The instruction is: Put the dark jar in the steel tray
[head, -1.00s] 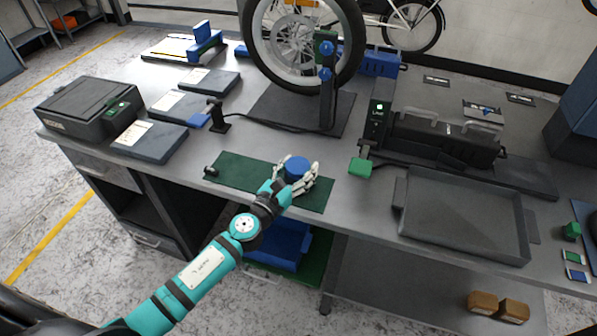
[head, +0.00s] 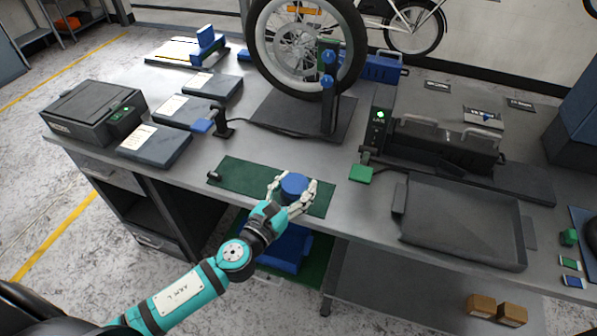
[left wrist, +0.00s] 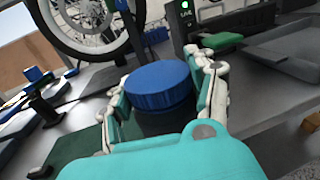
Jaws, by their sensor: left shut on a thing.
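The dark jar has a blue lid (head: 294,184) and stands at the right part of the green mat (head: 240,178). In the left wrist view the blue lid (left wrist: 158,86) is on top and the dark body (left wrist: 163,120) shows below it, between the fingers. My left gripper (head: 293,191) is shut on the jar, with fingers on both sides of it; its fingers also show in the left wrist view (left wrist: 160,100). The steel tray (head: 462,222) lies at the right of the bench and its floor looks empty. My right gripper is not in view.
A black device with a green light (head: 440,147) stands behind the tray. A wheel on a stand (head: 303,45) rises at the back.

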